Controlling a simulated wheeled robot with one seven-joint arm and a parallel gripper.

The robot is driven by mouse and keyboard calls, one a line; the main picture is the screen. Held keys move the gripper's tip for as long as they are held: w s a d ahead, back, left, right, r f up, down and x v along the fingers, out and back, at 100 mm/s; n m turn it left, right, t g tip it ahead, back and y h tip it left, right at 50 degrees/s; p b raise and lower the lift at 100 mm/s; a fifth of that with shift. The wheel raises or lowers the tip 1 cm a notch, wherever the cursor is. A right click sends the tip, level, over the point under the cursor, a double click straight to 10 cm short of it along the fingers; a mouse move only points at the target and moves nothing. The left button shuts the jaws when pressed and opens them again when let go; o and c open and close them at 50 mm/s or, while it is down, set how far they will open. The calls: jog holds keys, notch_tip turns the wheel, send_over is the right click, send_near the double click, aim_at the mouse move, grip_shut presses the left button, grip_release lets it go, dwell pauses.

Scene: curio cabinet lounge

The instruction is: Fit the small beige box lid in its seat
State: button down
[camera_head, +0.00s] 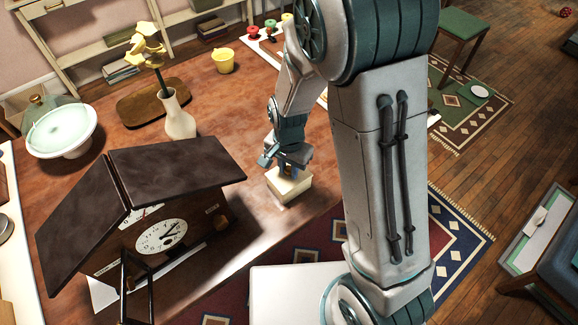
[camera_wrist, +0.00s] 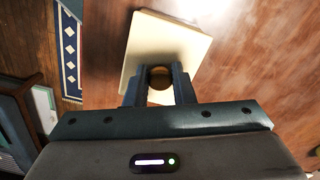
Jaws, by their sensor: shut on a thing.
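The small beige box (camera_head: 289,191) stands on the wooden table near its front edge. Its pale lid (camera_head: 284,179) shows at the top of the box, and in the wrist view the lid (camera_wrist: 165,42) is a square plate with a round brown knob (camera_wrist: 159,83). My gripper (camera_head: 291,166) is above the box, pointing down. In the wrist view my gripper (camera_wrist: 159,88) has its two fingers closed on the knob. The lid looks slightly turned relative to the fingers. I cannot tell whether the lid is fully seated, as its lower edge is hard to make out.
A dark-roofed house-shaped clock (camera_head: 160,235) stands left of the box. A vase with yellow flowers (camera_head: 178,115), a glass-domed stand (camera_head: 62,140) and a yellow cup (camera_head: 223,60) stand farther back. Bare table (camera_head: 225,115) lies behind the box.

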aim_at(289, 169)
jog(key=c, duration=1.1)
grip_release()
jog(key=shift+c, duration=0.2)
notch_tip(289, 169, up, 14)
jog(key=shift+f, duration=0.1)
jog(key=s+d+r+n+t, duration=0.1)
jog(key=s+d+r+n, duration=0.2)
jog(key=s+d, duration=0.3)
jog(key=s+d+r+n+t, duration=0.2)
jog(key=s+d+r+n, duration=0.1)
jog(key=s+d, duration=0.3)
jog(key=shift+r+n, duration=0.3)
jog(key=shift+n, duration=0.1)
